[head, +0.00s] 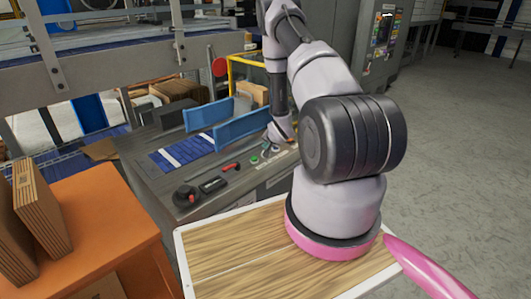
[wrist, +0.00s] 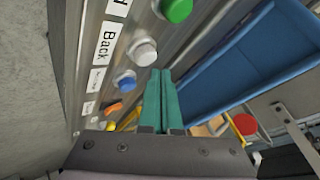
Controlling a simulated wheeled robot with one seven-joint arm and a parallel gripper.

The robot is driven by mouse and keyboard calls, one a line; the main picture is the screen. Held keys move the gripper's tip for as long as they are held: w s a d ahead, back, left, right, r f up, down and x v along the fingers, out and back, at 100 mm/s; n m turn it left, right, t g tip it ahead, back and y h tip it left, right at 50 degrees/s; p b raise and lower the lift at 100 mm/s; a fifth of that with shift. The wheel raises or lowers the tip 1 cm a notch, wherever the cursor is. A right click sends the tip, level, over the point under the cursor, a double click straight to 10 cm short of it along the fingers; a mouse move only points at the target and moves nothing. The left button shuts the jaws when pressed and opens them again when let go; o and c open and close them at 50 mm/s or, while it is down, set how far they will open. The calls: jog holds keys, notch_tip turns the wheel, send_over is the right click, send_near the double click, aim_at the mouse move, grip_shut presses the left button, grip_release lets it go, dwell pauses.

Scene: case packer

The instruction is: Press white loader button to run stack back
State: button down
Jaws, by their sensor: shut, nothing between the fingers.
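The white button (wrist: 143,52) sits on the grey panel in the wrist view, beside a label (wrist: 105,42) reading "Back". My gripper (wrist: 160,74) is shut and empty, its two teal fingers together. The fingertips appear just below and right of the white button in the picture; I cannot tell whether they touch it. A green button (wrist: 177,9) lies above it and a blue button (wrist: 125,80) below it. In the head view my gripper (head: 268,150) is small and low over the loader panel, near the green button (head: 254,160). The white button cannot be made out there.
Orange (wrist: 113,107) and yellow (wrist: 110,126) controls continue the row. Blue guide plates (head: 222,118) stand behind the panel. A red round control (wrist: 245,124) is at the right. An orange table (head: 105,225) with cardboard pieces (head: 40,205) stands at the left in the head view.

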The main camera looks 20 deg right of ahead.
jog(key=shift+f, duration=0.15)
dwell(0.5)
jog(key=shift+f, duration=0.3)
